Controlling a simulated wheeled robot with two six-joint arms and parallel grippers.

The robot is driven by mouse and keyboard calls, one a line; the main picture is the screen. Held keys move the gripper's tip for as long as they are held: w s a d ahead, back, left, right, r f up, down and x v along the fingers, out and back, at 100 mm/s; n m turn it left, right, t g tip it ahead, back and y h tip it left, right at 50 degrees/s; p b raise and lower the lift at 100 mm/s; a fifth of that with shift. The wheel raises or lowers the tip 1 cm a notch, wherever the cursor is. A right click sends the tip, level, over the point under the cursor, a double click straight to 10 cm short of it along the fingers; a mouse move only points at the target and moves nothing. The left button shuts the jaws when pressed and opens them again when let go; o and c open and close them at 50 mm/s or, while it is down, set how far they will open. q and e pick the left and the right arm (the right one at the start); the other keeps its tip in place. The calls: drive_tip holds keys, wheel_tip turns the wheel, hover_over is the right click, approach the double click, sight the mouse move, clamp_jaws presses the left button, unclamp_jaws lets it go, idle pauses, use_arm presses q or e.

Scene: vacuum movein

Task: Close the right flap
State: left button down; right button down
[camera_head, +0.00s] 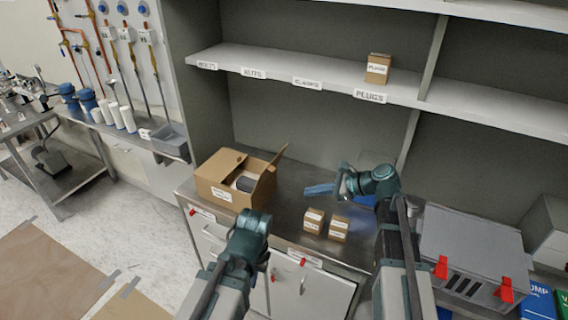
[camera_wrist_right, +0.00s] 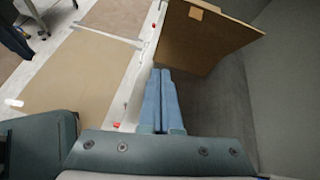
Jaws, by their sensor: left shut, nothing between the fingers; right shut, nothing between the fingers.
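The open cardboard box (camera_head: 220,189) stands on the metal counter at the left. Its right flap (camera_head: 279,156) sticks up and outward from the right side. In the right wrist view the shut fingers (camera_wrist_right: 160,76) lie side by side, below a brown cardboard panel (camera_wrist_right: 200,38), with no clear contact. My left gripper (camera_head: 254,222) is in front of the box; its fingertips are hidden.
Two small labelled boxes (camera_head: 314,221) (camera_head: 338,229) stand on the counter (camera_head: 285,205) near its front. A grey case (camera_head: 470,250) with red latches is at the right. A shelf (camera_head: 300,78) with one small box (camera_head: 378,68) runs above the counter.

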drive_tip(key=w+d+r+m+t, duration=0.2)
drive_tip(key=d+r+m, duration=0.1)
drive_tip(key=b, duration=0.2)
approach(272, 170)
drive_tip(key=w+a+f, duration=0.3)
drive_tip(key=f, duration=0.1)
drive_tip(key=shift+w+a+y, duration=0.35)
drive_tip(key=shift+y, duration=0.05)
